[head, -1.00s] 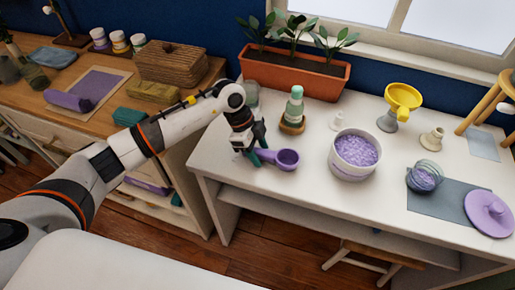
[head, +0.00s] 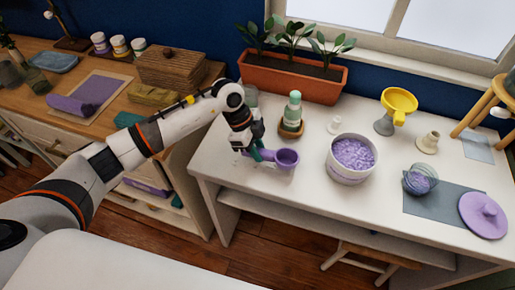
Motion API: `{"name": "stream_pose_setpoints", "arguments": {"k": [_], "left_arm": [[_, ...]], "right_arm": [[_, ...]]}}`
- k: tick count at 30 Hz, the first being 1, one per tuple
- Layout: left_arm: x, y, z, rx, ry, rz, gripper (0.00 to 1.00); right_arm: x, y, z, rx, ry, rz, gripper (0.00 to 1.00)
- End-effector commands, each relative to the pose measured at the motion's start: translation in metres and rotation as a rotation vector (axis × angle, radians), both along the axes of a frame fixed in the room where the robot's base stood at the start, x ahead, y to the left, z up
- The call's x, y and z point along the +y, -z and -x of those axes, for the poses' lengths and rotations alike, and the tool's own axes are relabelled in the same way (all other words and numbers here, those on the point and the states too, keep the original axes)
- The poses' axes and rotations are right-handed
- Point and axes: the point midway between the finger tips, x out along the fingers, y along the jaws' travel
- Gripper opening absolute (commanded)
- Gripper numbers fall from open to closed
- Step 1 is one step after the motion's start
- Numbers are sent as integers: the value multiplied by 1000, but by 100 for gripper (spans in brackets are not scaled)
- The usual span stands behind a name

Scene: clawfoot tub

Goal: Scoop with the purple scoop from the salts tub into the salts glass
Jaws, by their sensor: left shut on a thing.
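My left gripper (head: 255,151) is shut on the handle of the purple scoop (head: 287,158) over the left part of the white table. The scoop's bowl points right, toward the tub, and is apart from it. The salts tub (head: 349,176) is a white round tub filled with purple salts (head: 355,153). My right gripper is not in view.
A purple lid (head: 483,215) lies on the right end of the mat (head: 436,208). A planter (head: 290,79) lines the back.

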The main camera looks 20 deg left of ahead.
Motion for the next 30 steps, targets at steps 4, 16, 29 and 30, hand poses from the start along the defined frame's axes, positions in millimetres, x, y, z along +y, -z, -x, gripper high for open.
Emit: {"name": "stream_pose_setpoints", "arguments": {"k": [4, 16, 29, 30], "left_arm": [[0, -10, 0, 0, 0, 0, 0], [0, -30, 0, 0, 0, 0, 0], [0, -50, 0, 0, 0, 0, 0], [0, -50, 0, 0, 0, 0, 0]], "right_arm": [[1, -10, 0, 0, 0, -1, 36], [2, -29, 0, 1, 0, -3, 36], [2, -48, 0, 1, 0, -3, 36], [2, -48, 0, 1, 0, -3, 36]]}}
